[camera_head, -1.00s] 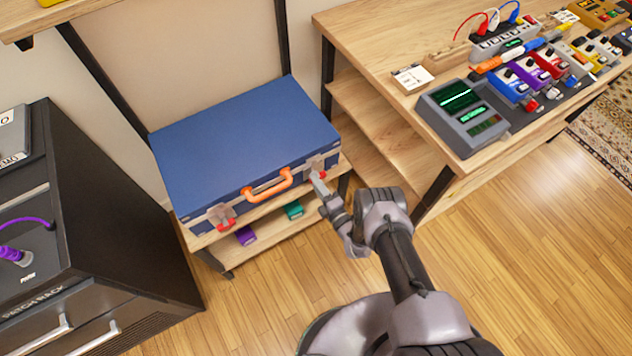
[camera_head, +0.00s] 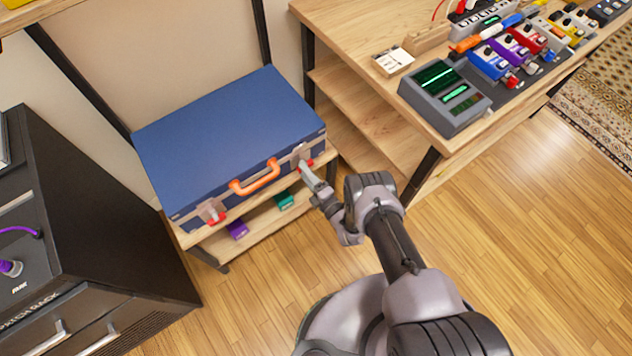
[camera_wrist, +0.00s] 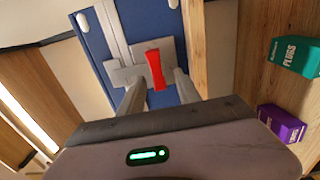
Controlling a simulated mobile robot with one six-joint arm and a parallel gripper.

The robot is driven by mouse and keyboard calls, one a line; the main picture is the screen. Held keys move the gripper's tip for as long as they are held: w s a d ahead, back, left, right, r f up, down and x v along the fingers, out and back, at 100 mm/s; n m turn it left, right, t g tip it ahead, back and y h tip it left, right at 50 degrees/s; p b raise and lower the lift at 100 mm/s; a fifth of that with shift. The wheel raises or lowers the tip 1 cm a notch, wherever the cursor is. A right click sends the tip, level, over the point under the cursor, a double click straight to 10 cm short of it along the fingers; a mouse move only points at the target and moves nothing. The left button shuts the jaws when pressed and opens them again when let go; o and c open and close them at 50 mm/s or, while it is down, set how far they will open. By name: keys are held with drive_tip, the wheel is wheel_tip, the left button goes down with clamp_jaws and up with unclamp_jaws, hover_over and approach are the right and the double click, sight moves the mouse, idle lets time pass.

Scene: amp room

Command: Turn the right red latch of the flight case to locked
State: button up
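The blue flight case (camera_head: 230,140) lies shut on a wooden shelf, with an orange handle (camera_head: 255,178) on its front. Its right red latch (camera_head: 309,163) is at my gripper (camera_head: 304,165) and partly hidden in the head view. In the wrist view the red lever (camera_wrist: 155,69) lies on a grey plate, running nearly along the direction of my fingers. My gripper (camera_wrist: 158,90) is open, with one finger on each side of the lever's lower end. Gaps seem to show on both sides; contact is unclear. The left red latch (camera_head: 216,218) is at the case's other end.
A purple box (camera_head: 237,229) and a teal box (camera_head: 284,200) sit on the lower shelf. A black rack (camera_head: 90,210) stands at the left. A wooden desk (camera_head: 345,40) with pedals and a grey device (camera_head: 445,97) is at the right. Wooden floor is open in front.

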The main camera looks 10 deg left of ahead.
drive_tip(key=v, duration=1.6)
drive_tip(key=shift+s+d, duration=0.2)
drive_tip(key=shift+s, duration=0.05)
